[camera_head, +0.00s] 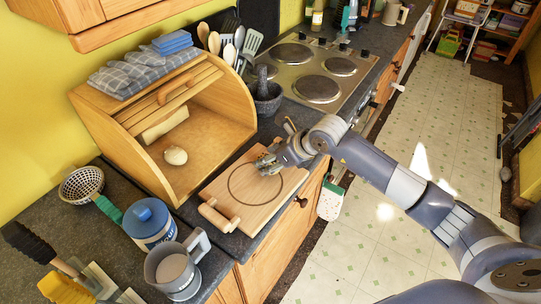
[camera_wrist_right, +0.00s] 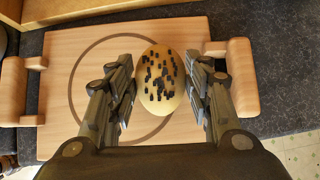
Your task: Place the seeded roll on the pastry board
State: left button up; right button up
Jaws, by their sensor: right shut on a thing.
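The seeded roll (camera_wrist_right: 158,80) is pale with dark seeds on top. In the right wrist view it sits between the fingers of my right gripper (camera_wrist_right: 160,90), which is shut on it. The pastry board (camera_head: 285,193) is wooden with handles and a dark ring, and it lies on the counter. It also shows in the right wrist view (camera_wrist_right: 60,75), beneath the roll. In the head view my right gripper (camera_head: 268,163) is over the board's far part. I cannot tell whether the roll touches the board. My left gripper is not in view.
An open wooden bread bin (camera_head: 215,140) with a plain bun (camera_head: 175,156) and a pale loaf (camera_head: 166,126) stands behind the board. A mortar (camera_head: 267,101) is near the hob (camera_head: 350,62). A blue-lidded jar (camera_head: 149,222) and a jug (camera_head: 175,270) stand at front left.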

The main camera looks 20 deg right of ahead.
jog(key=shift+f, duration=0.15)
jog(key=shift+f, duration=0.1)
jog(key=o, duration=0.6)
jog(key=shift+f+b, duration=0.1)
jog(key=shift+b, duration=0.2)
jog(key=o, duration=0.4)
